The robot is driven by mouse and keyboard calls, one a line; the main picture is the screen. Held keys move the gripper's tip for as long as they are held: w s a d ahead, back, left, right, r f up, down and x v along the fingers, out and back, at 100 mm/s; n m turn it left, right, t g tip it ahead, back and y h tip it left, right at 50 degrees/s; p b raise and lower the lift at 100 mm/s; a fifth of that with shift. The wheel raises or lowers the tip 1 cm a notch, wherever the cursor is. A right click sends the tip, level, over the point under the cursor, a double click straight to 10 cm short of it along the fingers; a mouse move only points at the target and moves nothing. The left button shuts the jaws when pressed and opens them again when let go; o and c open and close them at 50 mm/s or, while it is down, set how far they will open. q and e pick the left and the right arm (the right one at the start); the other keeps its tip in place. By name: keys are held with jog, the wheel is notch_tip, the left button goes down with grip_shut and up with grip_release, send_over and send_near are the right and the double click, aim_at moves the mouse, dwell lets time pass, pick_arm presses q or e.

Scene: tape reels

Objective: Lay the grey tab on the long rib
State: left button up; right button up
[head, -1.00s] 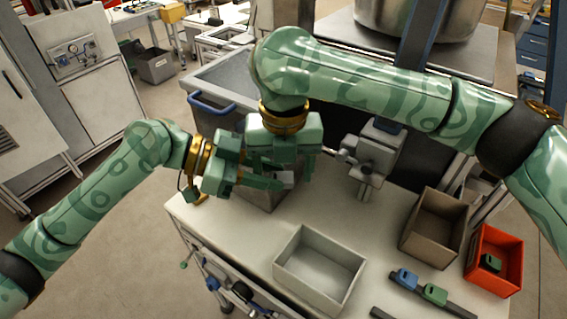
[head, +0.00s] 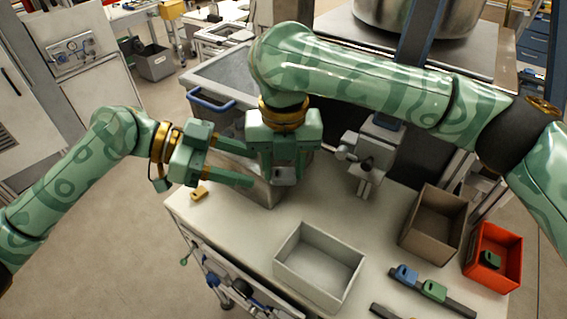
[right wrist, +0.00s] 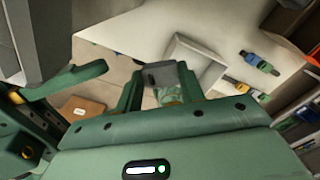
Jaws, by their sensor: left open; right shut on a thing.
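The grey tab (head: 285,174) is held between the fingers of my right gripper (head: 287,172), above the table's far left part. It also shows between the fingertips in the right wrist view (right wrist: 165,75). My left gripper (head: 250,166) is open and empty, just left of the right one and apart from the tab. A dark rib (head: 460,308) lies at the front right, carrying a blue tab (head: 404,275) and a green tab (head: 434,291). Another dark rib (head: 380,311) is cut off by the bottom edge. I cannot tell which is longer.
An empty light grey tray (head: 290,276) stands mid-table. A brown bin (head: 420,243) and a red bin (head: 480,274) with a green tab inside stand at right. A yellow tab (head: 199,194) lies near the left edge. A grey container (head: 266,196) sits below my grippers.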

pick_arm(q)
jog(key=v, duration=0.6)
jog(key=w+a+f+n+t+y, duration=0.3)
jog(key=w+a+f+n+t, duration=0.8)
jog(key=w+a+n, duration=0.15)
jog(key=s+a+f+n+y, duration=0.4)
jog(key=a+f, duration=0.3)
jog(key=f, duration=0.4)
jog(key=s+a+f+n+y, duration=0.3)
jog(key=a+f+y, duration=0.3)
jog(key=f, duration=0.4)
jog(key=s+d+f+m+g, duration=0.1)
jog(key=s+d+f+g, duration=0.1)
jog(key=s+f, duration=0.7)
jog(key=s+d+f+m+g, duration=0.1)
jog(key=s+d+f+g, duration=0.15)
jog(key=s+f, duration=0.7)
jog(key=s+d+f+m+g, duration=0.1)
jog(key=s+d+f+g, duration=0.1)
jog(key=s, duration=0.7)
jog(key=s+d+f+m+g, duration=0.1)
jog(key=s+d+f+g, duration=0.1)
jog(key=s+d+f, duration=0.3)
jog(key=s+d+f+m+g, duration=0.2)
jog(key=s+d+f, duration=0.2)
jog(key=s, duration=0.8)
jog(key=shift+s+d+f+g, duration=0.15)
jog(key=shift+s+f+g, duration=0.25)
jog(key=shift+f, duration=0.5)
